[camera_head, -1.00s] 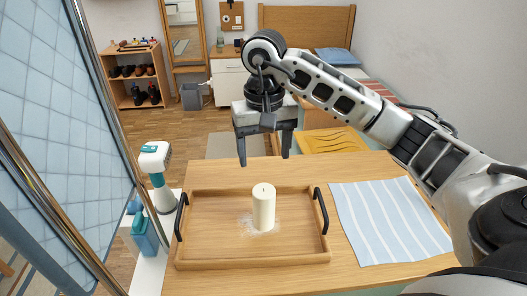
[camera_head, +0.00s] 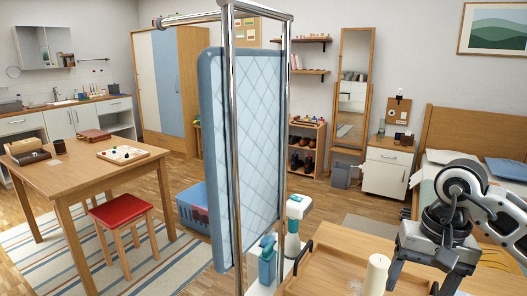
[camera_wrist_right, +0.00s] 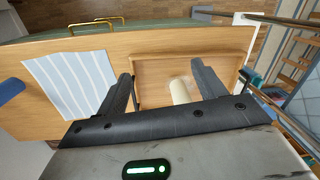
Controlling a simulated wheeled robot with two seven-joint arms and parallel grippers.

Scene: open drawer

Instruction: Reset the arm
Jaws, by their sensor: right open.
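My right gripper (camera_head: 421,280) is at the right edge of the head view, pointing down near the wooden tray, with its arm coming in from the right. In the right wrist view my right gripper (camera_wrist_right: 163,73) has its two dark fingers wide apart, with nothing held between them. The pale candle (camera_head: 376,275) stands in the wooden tray (camera_head: 322,262), just left of the gripper in the head view. The candle (camera_wrist_right: 180,91) also shows in the right wrist view, beyond the fingers and apart from them. My left gripper is not in view.
A striped cloth (camera_wrist_right: 72,83) lies on the wooden table beside the tray. A blue quilted screen (camera_head: 255,150) in a metal frame stands left of the table. A blue bottle (camera_head: 267,262) and a white-and-teal device (camera_head: 293,225) stand between them. A red stool (camera_head: 122,210) is farther left.

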